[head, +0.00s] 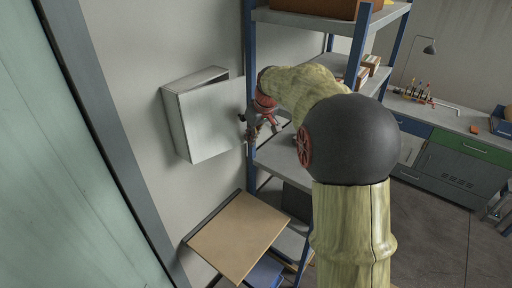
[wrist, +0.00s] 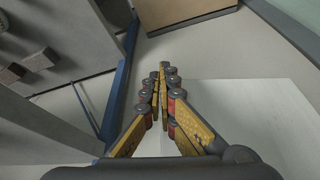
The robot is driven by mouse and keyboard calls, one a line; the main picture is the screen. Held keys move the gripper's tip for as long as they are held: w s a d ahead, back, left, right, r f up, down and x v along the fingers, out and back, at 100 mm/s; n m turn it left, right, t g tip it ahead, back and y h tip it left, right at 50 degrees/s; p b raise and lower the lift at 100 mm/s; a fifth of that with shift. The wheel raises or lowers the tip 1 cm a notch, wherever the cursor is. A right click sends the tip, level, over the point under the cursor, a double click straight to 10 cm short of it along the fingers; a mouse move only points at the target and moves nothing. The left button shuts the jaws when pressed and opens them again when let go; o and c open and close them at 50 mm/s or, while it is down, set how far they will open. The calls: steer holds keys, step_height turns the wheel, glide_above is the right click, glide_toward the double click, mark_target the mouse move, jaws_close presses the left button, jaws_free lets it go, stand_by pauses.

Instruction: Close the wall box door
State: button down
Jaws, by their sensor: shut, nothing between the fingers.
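The pale grey wall box (head: 176,122) hangs on the wall left of the shelf rack in the head view. Its flat white door (head: 215,120) stands partly open, with a dark gap showing along the top between door and box. My gripper (head: 251,131) is just beyond the door's right edge; I cannot tell whether it touches. In the wrist view my gripper (wrist: 161,75) is shut with nothing between its fingers, and the pale door panel (wrist: 255,115) lies beside and below the fingers at right. The box's inside is hidden.
A blue-post shelf rack (head: 250,50) stands close to the right of the box, near my gripper. A tan board (head: 235,235) lies below the box. A workbench (head: 450,115) with drawers is at the back right. Open floor (head: 440,240) is at the lower right.

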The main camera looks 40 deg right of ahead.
steer(key=shift+w+n+y+p, duration=0.3)
steer(key=shift+w+n, duration=0.65)
steer(key=shift+w, duration=0.75)
steer(key=shift+w+n+y+p, duration=0.15)
steer(key=shift+w+n+y, duration=0.25)
steer(key=shift+w+n, duration=0.95)
steer(key=shift+w+m, duration=0.3)
steer(key=shift+m, duration=0.1)
